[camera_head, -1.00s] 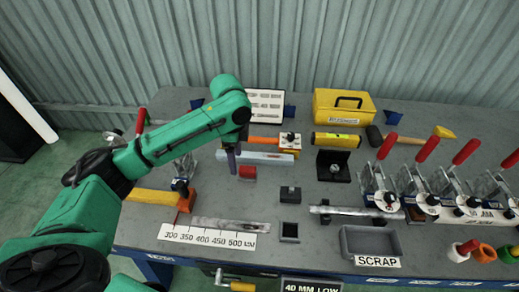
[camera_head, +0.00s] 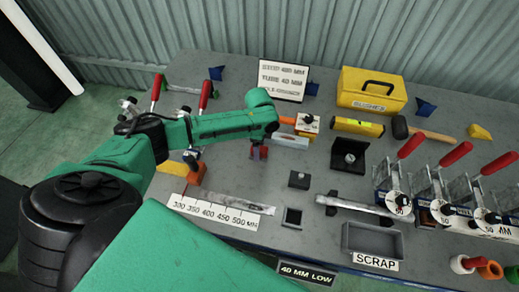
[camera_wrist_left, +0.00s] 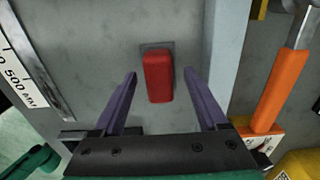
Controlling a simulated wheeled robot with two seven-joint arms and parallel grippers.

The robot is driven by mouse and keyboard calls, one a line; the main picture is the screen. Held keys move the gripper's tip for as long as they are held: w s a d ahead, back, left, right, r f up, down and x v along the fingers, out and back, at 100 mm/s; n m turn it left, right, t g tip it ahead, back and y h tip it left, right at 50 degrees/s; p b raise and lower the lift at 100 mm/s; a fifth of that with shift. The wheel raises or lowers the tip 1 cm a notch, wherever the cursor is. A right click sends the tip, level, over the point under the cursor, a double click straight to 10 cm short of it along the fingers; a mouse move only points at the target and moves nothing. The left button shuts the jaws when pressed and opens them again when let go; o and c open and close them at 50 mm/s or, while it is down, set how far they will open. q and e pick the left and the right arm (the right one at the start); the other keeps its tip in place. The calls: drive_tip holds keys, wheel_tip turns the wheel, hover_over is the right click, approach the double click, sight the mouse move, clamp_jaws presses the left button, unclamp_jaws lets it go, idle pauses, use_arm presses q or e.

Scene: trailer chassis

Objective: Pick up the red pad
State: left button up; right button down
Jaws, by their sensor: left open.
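The red pad (camera_wrist_left: 158,77) is a small red block on a grey square on the table, seen from above in the left wrist view. My left gripper (camera_wrist_left: 160,74) is open, with one purple finger on each side of the pad and a visible gap to each. I cannot tell how far the fingertips are above the table. In the head view the red pad (camera_head: 259,154) shows only partly, between the fingers of my left gripper (camera_head: 258,151). My right gripper is not in view.
A pale metal bar (camera_wrist_left: 228,65) and an orange handle (camera_wrist_left: 281,88) lie to the right of the pad in the wrist view. A length scale (camera_head: 212,212) lies nearer on the table. A scrap tray (camera_head: 374,241) and red-handled clamps (camera_head: 437,210) stand to the right.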

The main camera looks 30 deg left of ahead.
use_arm(q)
drive_tip(key=shift+s+f, duration=0.1)
drive_tip(key=shift+f, duration=0.3)
clamp_jaws()
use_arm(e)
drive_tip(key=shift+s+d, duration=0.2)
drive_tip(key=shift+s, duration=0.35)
